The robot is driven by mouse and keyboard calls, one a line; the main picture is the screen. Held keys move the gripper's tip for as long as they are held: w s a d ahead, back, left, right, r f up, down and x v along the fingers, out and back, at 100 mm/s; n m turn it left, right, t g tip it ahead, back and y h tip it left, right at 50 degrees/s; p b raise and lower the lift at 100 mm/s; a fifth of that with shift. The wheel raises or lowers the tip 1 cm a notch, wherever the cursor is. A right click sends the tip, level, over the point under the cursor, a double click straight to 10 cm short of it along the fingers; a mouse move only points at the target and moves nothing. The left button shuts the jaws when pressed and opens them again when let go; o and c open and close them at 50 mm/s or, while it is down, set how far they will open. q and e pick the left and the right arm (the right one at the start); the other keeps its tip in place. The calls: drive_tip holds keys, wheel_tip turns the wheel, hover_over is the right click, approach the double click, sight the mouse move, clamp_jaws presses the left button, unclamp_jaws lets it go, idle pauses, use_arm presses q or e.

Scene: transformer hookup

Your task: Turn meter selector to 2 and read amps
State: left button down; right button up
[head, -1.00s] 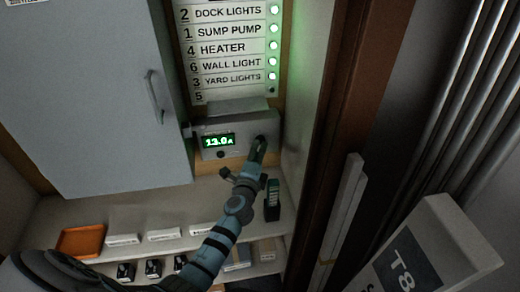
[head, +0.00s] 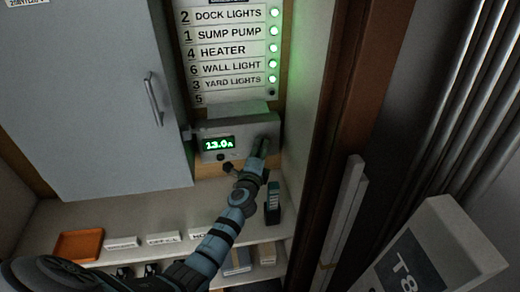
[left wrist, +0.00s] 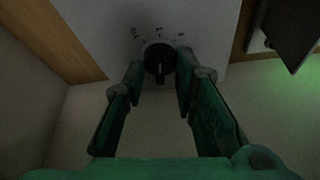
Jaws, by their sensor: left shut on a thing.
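The meter (head: 238,137) is a pale box under the label panel. Its green display (head: 218,144) reads what looks like 13.0 A. In the left wrist view the selector is a black round knob (left wrist: 160,61) with a light pointer mark and a scale of small numbers around it, too blurred to read. My left gripper (head: 262,146) reaches the meter's right end and covers the knob in the head view. In the left wrist view its fingers (left wrist: 160,72) stand on both sides of the knob, shut on it. My right gripper is not in view.
A label panel (head: 229,50) with several green lamps hangs above the meter. A grey cabinet door (head: 95,100) is at left. An orange tray (head: 79,245) and small labelled pieces lie on the shelf. A dark handheld device (head: 273,203) stands right of my wrist. A T8 box (head: 440,260) is at lower right.

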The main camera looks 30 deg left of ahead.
use_arm(q)
drive_tip(key=m+p, duration=0.1)
drive_tip(key=p, duration=0.1)
drive_tip(key=m+g+p, duration=0.1)
drive_tip(key=m+p, duration=0.1)
drive_tip(key=p, duration=0.1)
drive_tip(key=shift+d+r, duration=0.1)
drive_tip(key=shift+r, duration=0.25)
drive_tip(key=shift+m+g+y+p, duration=0.3)
drive_tip(key=shift+m+g+p, duration=0.25)
drive_tip(key=shift+p, duration=0.3)
drive_tip(key=shift+d+f+m+g+p, duration=0.1)
drive_tip(key=shift+m+g+p, duration=0.4)
drive_tip(key=shift+m, duration=0.35)
drive_tip(key=c, duration=1.7)
unclamp_jaws()
drive_tip(key=shift+w, duration=0.1)
